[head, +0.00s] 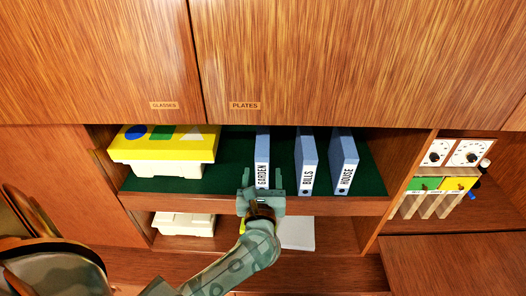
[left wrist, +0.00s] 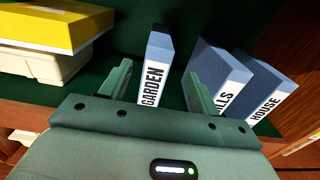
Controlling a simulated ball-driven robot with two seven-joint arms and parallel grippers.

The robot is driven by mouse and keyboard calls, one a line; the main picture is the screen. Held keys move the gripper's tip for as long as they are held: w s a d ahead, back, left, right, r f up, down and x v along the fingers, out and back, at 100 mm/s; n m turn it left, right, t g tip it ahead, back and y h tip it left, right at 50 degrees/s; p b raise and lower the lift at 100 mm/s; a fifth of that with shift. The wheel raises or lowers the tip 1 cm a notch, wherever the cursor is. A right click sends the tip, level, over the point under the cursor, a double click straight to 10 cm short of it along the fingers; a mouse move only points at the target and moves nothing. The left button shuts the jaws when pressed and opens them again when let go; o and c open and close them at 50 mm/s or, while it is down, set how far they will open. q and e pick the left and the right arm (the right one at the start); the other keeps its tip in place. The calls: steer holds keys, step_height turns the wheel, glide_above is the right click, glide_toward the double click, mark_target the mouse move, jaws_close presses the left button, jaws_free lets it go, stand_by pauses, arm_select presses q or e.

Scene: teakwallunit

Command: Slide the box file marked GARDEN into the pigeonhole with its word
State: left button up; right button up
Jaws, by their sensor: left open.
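The blue box file marked GARDEN (head: 262,150) stands upright on the green-lined shelf, its white label facing me. It also shows in the left wrist view (left wrist: 160,48), where its spine lies between the spread fingers. My left gripper (head: 261,180) is open in front of the file at the shelf's front edge; I cannot tell whether either finger touches it. The lower part of the file is hidden by the gripper. The pigeonholes (head: 423,205) that I can make out are narrow slots at the right, under green and yellow plates whose words are too small to read. My right gripper is not in view.
Box files BILLS (head: 307,160) and HOUSE (head: 343,160) stand upright to the right of GARDEN. A yellow-lidded shape box (head: 165,143) stands at the left. Cupboard doors (head: 360,60) overhang the shelf. A wooden upright (head: 400,190) divides the shelf from the right-hand section.

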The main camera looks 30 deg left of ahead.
mark_target(263, 163)
arm_select(q)
steer(key=x, duration=0.5)
steer(key=shift+w+a+f, duration=0.1)
steer(key=shift+w, duration=0.05)
steer(key=x, duration=0.5)
steer(key=shift+w+a, duration=0.2)
steer(key=shift+a, duration=0.1)
steer(key=c, duration=1.2)
jaws_close()
steer(key=shift+r, duration=0.25)
